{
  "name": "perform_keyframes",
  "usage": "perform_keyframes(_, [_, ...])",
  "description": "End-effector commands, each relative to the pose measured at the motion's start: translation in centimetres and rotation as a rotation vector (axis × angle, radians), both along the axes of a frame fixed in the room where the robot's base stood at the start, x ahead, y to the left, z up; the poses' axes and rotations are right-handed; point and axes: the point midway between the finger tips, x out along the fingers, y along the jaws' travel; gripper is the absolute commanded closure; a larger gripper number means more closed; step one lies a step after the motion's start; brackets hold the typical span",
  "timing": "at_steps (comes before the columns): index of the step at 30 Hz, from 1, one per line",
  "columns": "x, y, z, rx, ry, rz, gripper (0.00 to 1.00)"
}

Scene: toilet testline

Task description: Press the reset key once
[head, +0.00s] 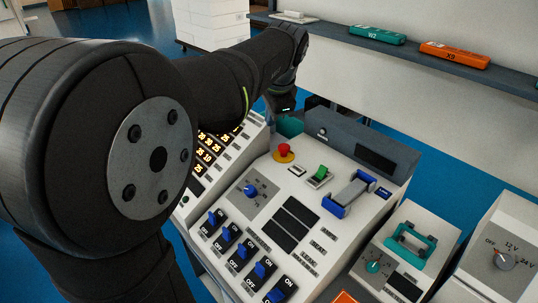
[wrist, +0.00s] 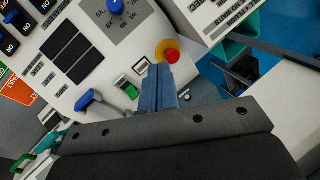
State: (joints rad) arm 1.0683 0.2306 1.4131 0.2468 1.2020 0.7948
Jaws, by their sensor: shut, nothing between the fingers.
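My gripper (wrist: 158,70) is shut and empty, its fingers together above the white control panel in the wrist view. In the head view, the end of my arm (head: 283,100) is over the back of the panel, and its fingertips cannot be made out. I cannot read a reset label on any key. A small square framed key (head: 297,170) sits between the red mushroom button (head: 284,150) and the green rocker switch (head: 320,173). In the wrist view this square key (wrist: 141,66) lies just left of the fingertips, and the red button (wrist: 171,56) just right. Contact cannot be told.
The panel also carries a blue knob (head: 250,190), a row of blue switches (head: 238,250) and a blue-ended lever (head: 348,194). A box with a teal handle (head: 411,240) stands to the right. A shelf behind holds a teal case (head: 377,34) and an orange case (head: 454,54).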

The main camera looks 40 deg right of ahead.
Motion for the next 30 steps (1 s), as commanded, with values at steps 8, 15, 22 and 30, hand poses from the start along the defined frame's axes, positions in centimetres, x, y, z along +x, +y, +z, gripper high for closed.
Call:
perform_keyframes(8, [-1.3, -5.0, -5.6, 0.201, -0.332, -0.358, 1.00])
perform_keyframes(15, [-3.1, -8.0, -7.7, 0.285, -0.500, -0.578, 1.00])
perform_keyframes(22, [-3.6, -8.6, -8.1, 0.303, -0.537, -0.629, 1.00])
perform_keyframes(30, [-3.5, -8.6, -8.1, 0.302, -0.535, -0.626, 1.00])
